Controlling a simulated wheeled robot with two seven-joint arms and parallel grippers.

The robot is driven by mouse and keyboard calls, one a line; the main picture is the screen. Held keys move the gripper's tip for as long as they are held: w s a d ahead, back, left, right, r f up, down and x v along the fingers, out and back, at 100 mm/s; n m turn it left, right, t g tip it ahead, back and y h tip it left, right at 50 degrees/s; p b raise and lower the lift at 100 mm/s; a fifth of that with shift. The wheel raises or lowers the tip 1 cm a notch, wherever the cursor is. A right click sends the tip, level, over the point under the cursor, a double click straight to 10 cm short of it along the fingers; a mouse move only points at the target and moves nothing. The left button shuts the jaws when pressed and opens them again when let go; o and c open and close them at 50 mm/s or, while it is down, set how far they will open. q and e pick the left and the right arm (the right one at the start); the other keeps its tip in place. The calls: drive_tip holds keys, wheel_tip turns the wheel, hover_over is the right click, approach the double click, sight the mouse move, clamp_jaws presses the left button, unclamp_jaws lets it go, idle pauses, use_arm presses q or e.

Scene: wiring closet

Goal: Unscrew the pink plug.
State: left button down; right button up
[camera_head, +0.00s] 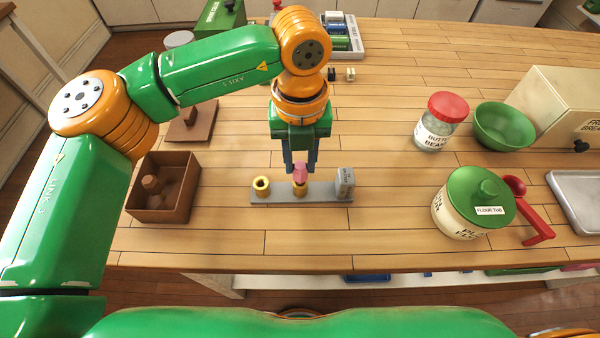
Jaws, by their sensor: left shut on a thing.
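The pink plug (300,174) stands at the top of a brass socket (300,189) in the middle of a grey base strip (325,192). My left gripper (300,168) points down over the strip, its dark fingers shut on the pink plug. The lower part of the plug is hidden in or behind the socket rim, so I cannot tell how deep it sits. A second brass socket (261,186) to the left is open and empty. A grey labelled block (345,183) stands at the strip's right end. My right gripper is not in view.
A brown open box (166,208) stands left of the strip, with a brown lid (192,124) behind it. A flour tub (462,207), a red-lidded jar (440,121) and a green bowl (503,127) stand at right. The wooden counter in front of the strip is clear.

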sight(299, 165)
use_arm(q)
drive_tip(key=shift+r+p, duration=1.35)
drive_tip(key=shift+r, duration=0.9)
drive_tip(key=shift+f, duration=0.1)
